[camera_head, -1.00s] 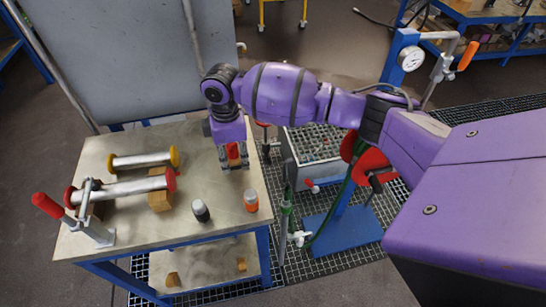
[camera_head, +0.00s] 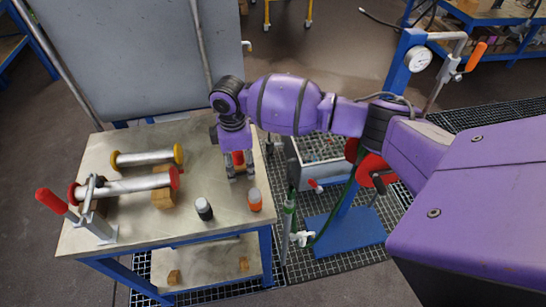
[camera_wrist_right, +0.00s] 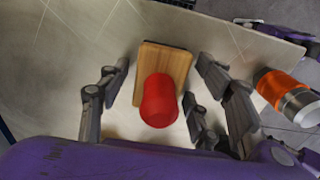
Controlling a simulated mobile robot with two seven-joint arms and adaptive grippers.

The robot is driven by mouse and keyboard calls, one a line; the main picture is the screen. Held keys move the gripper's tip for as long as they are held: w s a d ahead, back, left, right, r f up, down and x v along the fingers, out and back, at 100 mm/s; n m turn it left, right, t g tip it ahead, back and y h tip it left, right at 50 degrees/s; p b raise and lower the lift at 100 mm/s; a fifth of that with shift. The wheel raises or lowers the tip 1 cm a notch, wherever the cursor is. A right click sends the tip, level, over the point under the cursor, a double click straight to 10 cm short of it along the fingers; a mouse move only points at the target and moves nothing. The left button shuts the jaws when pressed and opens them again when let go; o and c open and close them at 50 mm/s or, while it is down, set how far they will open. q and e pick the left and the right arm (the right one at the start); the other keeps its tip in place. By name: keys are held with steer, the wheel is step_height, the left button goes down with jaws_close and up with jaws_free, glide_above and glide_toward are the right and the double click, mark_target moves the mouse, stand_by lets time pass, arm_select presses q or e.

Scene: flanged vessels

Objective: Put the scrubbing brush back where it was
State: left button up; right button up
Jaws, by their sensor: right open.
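A wooden block with a red rounded knob, which looks like the scrubbing brush (camera_wrist_right: 158,97), lies on the table in the right wrist view. In the head view its red part (camera_head: 238,158) shows partly behind the fingers. My right gripper (camera_head: 239,177) points down over the right part of the table, close to the brush. In the wrist view the open right gripper (camera_wrist_right: 157,85) has its fingers on both sides of the brush, with gaps visible. I cannot tell how high the fingertips are above the tabletop. My left gripper is not in view.
Flanged pipes (camera_head: 125,187) and a red-handled clamp (camera_head: 52,203) are at left. A crate (camera_head: 320,150) and gauge stand (camera_head: 345,228) are right of the table.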

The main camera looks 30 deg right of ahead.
steer(key=shift+w+r, duration=0.1)
steer(key=shift+r, duration=0.1)
step_height(320, 180, up, 11)
steer(key=shift+r+p, duration=0.2)
steer(key=shift+p, duration=0.2)
steer(key=shift+r, duration=0.35)
